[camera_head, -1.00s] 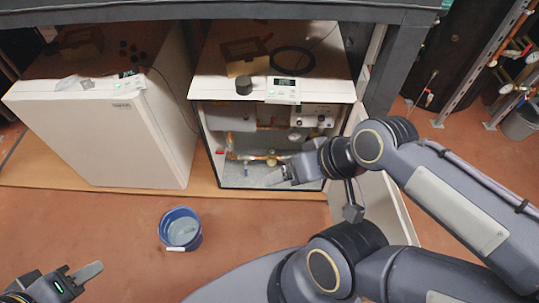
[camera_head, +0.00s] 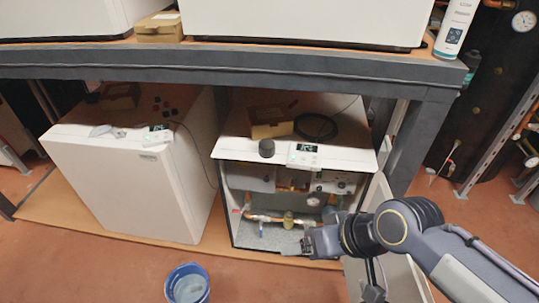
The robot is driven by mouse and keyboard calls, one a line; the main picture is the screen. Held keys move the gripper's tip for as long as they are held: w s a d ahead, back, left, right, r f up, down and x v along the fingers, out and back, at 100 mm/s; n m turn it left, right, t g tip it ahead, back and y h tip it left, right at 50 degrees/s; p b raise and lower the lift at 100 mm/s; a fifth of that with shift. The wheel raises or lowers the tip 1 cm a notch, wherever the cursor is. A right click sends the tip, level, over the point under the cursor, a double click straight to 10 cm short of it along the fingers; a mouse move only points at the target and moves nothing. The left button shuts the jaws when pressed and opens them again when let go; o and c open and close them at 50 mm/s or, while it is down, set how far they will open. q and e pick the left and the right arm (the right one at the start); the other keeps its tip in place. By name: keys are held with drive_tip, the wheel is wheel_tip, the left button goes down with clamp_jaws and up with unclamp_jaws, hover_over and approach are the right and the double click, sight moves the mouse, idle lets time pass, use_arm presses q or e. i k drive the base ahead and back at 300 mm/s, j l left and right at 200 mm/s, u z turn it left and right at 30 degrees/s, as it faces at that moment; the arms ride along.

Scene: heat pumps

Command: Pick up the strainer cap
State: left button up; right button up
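A small dark round cap-like piece (camera_head: 266,148) stands on top of the open heat pump, left of its display. I cannot tell whether it is the strainer cap. Inside the open heat pump (camera_head: 232,200), brass pipework (camera_head: 288,218) with a blue-handled valve runs above the light floor. My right gripper (camera_head: 306,243) is low at the front right of this opening, below and right of the brass fittings. Its fingers are small and partly merged with the background, so its opening is unclear. I see nothing clearly held. My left gripper is out of view.
A closed white heat pump (camera_head: 125,190) stands to the left. A blue bucket (camera_head: 187,285) sits on the floor in front. A grey bench frame (camera_head: 240,62) passes overhead, with its post (camera_head: 412,148) at right. The open panel lies behind my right arm.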

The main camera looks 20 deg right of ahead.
sight(266, 146)
drive_tip(key=i+l+u, duration=0.2)
drive_tip(key=l, duration=0.15)
drive_tip(key=i+l+u, duration=0.2)
drive_tip(key=l, duration=0.15)
drive_tip(key=i+l+u, duration=0.2)
drive_tip(key=l, duration=0.15)
drive_tip(key=k, duration=0.1)
